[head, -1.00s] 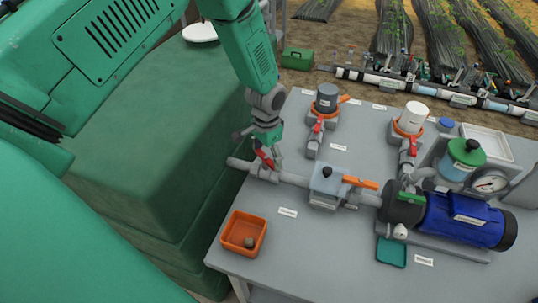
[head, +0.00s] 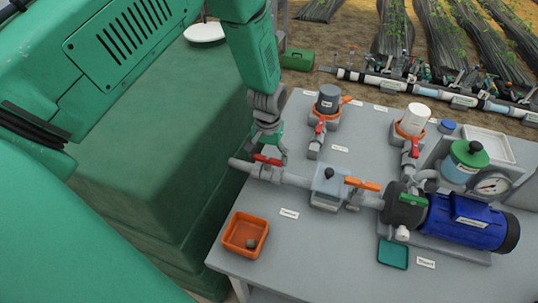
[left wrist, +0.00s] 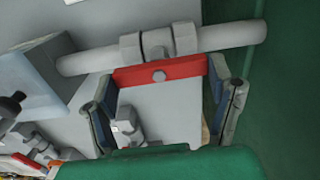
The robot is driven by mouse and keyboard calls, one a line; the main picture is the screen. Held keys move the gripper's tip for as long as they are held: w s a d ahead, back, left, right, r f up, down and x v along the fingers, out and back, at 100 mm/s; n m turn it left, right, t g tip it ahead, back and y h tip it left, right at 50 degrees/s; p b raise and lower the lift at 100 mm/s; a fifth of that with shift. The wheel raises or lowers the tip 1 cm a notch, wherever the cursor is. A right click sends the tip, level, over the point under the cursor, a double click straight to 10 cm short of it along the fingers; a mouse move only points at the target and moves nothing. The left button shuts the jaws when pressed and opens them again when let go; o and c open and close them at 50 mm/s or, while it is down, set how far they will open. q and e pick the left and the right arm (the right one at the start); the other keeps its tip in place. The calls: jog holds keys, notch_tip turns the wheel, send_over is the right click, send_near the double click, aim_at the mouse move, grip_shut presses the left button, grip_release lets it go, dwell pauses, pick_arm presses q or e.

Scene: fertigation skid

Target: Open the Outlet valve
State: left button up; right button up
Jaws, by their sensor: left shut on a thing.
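A valve with a red lever handle (head: 266,160) sits on the grey pipe (head: 294,179) near its left end, at the table's left edge. My left gripper (head: 268,154) reaches down over this valve. In the left wrist view the red handle (left wrist: 135,76) spans between the two fingers of my left gripper (left wrist: 162,74), which is shut on it. There the handle lies nearly parallel to the pipe (left wrist: 232,36), with its bolt head visible. The label lettering is too small to read. My right gripper is not in view.
Right of the valve stand a grey box with an orange lever (head: 362,184) and a blue pump (head: 465,220). Two more red handles (head: 319,127) (head: 413,147) stand behind. An orange tray (head: 228,244) lies in front. A large green tank (head: 150,170) is close at left.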

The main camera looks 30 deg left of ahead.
aim_at(268, 158)
pick_arm(q)
jog(key=shift+s+f, duration=0.25)
jog(key=shift+s, duration=0.15)
jog(key=o, duration=1.2)
jog(key=shift+w+r, duration=0.1)
jog(key=shift+w, duration=0.05)
jog(key=shift+w+r, duration=0.1)
jog(key=shift+r, duration=0.15)
notch_tip(268, 158, up, 11)
jog(key=shift+r, duration=0.15)
